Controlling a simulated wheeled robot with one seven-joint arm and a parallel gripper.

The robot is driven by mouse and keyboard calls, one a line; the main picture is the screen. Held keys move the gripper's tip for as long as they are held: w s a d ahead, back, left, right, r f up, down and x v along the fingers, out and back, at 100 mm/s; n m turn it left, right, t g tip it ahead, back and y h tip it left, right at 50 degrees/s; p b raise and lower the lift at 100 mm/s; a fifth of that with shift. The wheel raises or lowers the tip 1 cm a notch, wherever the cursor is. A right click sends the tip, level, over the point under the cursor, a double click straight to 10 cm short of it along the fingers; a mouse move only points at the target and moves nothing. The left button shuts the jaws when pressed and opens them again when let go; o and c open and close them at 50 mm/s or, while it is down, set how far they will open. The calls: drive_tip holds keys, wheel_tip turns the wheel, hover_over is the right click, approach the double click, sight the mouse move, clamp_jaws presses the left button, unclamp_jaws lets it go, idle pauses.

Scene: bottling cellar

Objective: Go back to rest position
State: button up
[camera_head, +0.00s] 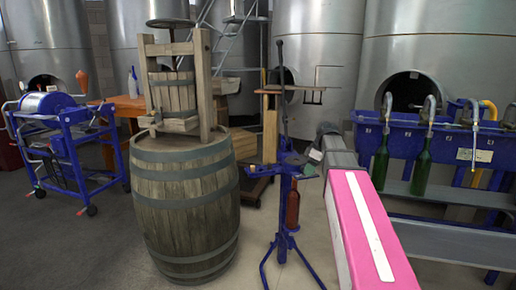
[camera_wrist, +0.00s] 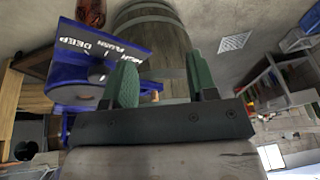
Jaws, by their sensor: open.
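My gripper (camera_wrist: 161,80) shows in the wrist view with two green fingers wide apart and nothing between them. In the head view my pink arm reaches in from the lower right, and its far end is close to the blue floor-standing corker (camera_head: 284,185). A reddish-brown bottle (camera_head: 293,208) stands upright in the corker. In the wrist view the blue corker part (camera_wrist: 95,65), with white lettering, lies beside and behind the left finger. I cannot tell whether they touch.
A wooden barrel (camera_head: 187,210) with a small press (camera_head: 178,85) on top stands left of the corker. A blue bottle filler (camera_head: 450,140) with green bottles (camera_head: 421,168) is at right. A blue cart (camera_head: 60,145) stands far left. Steel tanks line the back. Open floor lies in front.

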drive_tip(key=s+a+f+m+h, duration=0.1)
drive_tip(key=s+f+m, duration=0.5)
drive_tip(key=f, duration=0.8)
drive_tip(key=s+a+f+m+h, duration=0.2)
drive_tip(key=s+f+m, duration=0.5)
drive_tip(key=s+f, duration=0.6)
drive_tip(key=shift+f+m+h, duration=0.3)
drive_tip(key=shift+f+h, duration=0.1)
drive_tip(key=shift+f, duration=0.4)
